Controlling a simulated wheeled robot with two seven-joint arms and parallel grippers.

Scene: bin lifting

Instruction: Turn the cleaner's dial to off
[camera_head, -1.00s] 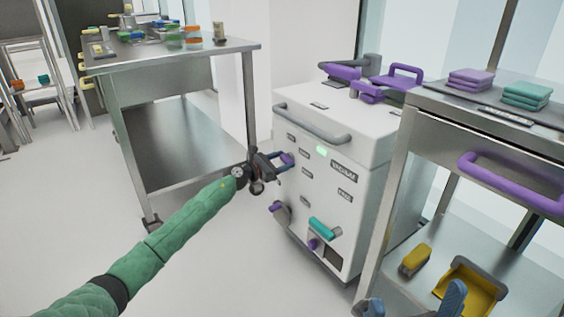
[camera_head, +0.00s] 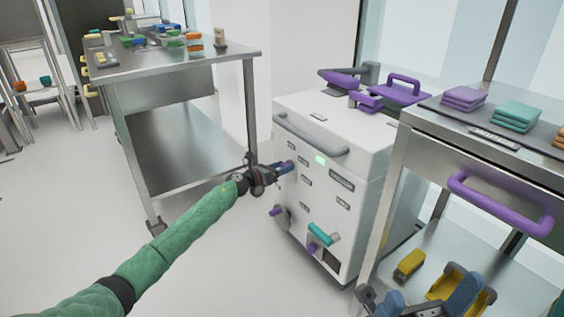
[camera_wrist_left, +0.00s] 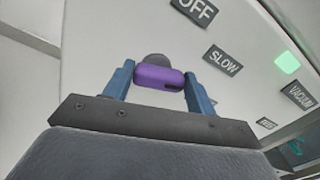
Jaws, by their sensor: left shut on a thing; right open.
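The cleaner (camera_head: 330,185) is a white box with a grey handle and a lit green lamp (camera_head: 320,160) on its front. Its purple dial (camera_wrist_left: 158,77) sits between the blue fingers of my left gripper (camera_wrist_left: 159,85) in the left wrist view. My left gripper (camera_head: 280,168) is shut on the dial in the head view. Labels OFF (camera_wrist_left: 196,10) and SLOW (camera_wrist_left: 223,61) are on the panel up and right of the dial. My right gripper (camera_head: 390,303) is at the bottom right of the head view, open and empty, its fingers blue.
A steel table (camera_head: 170,50) with colored containers stands at left. A steel cart (camera_head: 440,122) with a purple handle (camera_head: 500,205), folded cloths and a yellow dustpan (camera_head: 462,285) is close on the right. A teal lever (camera_head: 320,234) projects low on the cleaner. Floor at left is clear.

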